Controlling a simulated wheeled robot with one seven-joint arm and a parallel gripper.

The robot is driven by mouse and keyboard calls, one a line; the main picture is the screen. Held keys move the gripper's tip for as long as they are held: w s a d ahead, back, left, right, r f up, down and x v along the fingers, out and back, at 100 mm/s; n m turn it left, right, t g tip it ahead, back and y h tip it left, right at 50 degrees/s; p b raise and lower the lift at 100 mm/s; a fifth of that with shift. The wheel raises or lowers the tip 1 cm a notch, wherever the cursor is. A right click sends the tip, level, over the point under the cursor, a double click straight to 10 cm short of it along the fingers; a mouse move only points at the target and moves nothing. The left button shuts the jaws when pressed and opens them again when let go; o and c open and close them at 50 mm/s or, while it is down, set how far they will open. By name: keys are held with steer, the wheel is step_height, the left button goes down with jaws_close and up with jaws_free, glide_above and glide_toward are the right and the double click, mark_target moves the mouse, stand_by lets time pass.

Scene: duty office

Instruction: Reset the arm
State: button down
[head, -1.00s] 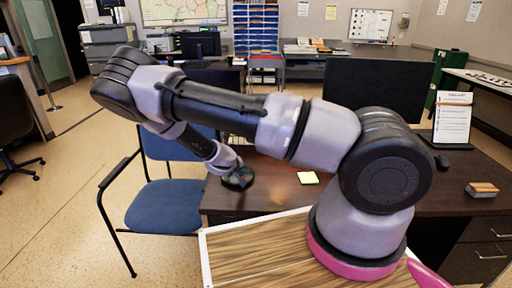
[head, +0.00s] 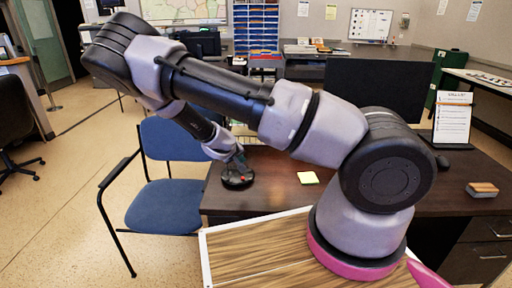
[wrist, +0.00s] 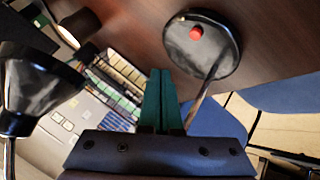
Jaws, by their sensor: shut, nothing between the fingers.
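My arm reaches left and down over the dark wooden desk (head: 280,190) in the head view. My gripper (wrist: 160,100) shows its two green fingers pressed together, with nothing between them, in the wrist view. In the head view it is small and partly hidden near a round black base (head: 238,182). The same base, with a red button on top, lies beyond the fingertips in the wrist view (wrist: 190,58). A thin rod runs from it past the right of my fingers. I cannot tell whether my gripper touches the rod.
A black lamp-like shade (wrist: 35,85) and a grey keyed device (wrist: 75,130) are at left in the wrist view. A blue chair (head: 165,205) stands left of the desk. A yellow note (head: 308,177), a monitor (head: 385,90) and a wooden block (head: 482,189) are on the desk.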

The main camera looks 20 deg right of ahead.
steer(key=s+d+r+m+g+y, duration=0.1)
steer(key=s+r+m+y, duration=0.2)
steer(key=r, duration=0.7)
steer(key=s+r+m+g+y, duration=0.15)
steer(key=s+r, duration=0.35)
steer(key=r, duration=0.6)
steer(key=s+d+r+m+g+y, duration=0.1)
steer(key=s+r+m+y, duration=0.2)
steer(key=r, duration=0.7)
steer(key=s+d+r+n+t, duration=0.1)
steer(key=s+d+r+t, duration=0.2)
steer(key=s+r, duration=1.1)
steer(key=s+d, duration=0.1)
steer(key=s, duration=0.3)
steer(key=shift+d+r, duration=0.15)
steer(key=shift+r, duration=0.05)
steer(key=shift+n, duration=0.25)
